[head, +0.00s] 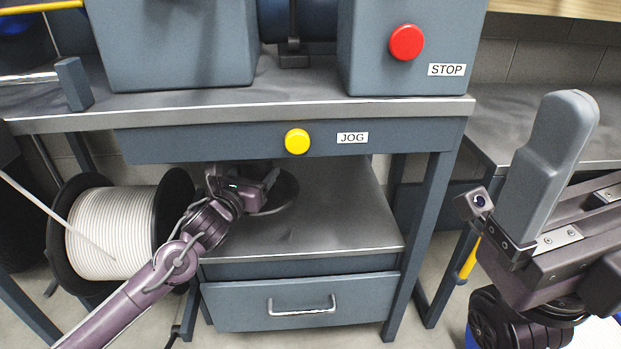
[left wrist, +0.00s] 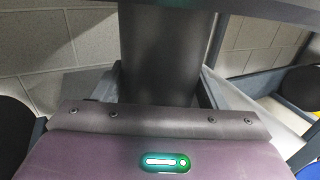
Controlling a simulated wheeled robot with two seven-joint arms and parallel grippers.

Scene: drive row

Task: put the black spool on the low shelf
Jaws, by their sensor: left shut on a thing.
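My left gripper (head: 262,190) is over the low shelf (head: 350,225), under the bench's front panel. It is shut on the black spool (head: 287,188), which is mostly hidden behind it in the head view. In the left wrist view the spool (left wrist: 167,55) is a dark upright cylinder between the fingers. I cannot tell whether its base touches the shelf. My right gripper is at the right of the head view, close to the camera, with one grey finger (head: 550,160) showing. Its opening is not clear.
A large reel of white cable (head: 110,235) stands left of the shelf, beside my left arm. The front panel (head: 220,142) with a yellow JOG button (head: 297,141) hangs above. A drawer (head: 300,303) is below. The shelf's right part is bare.

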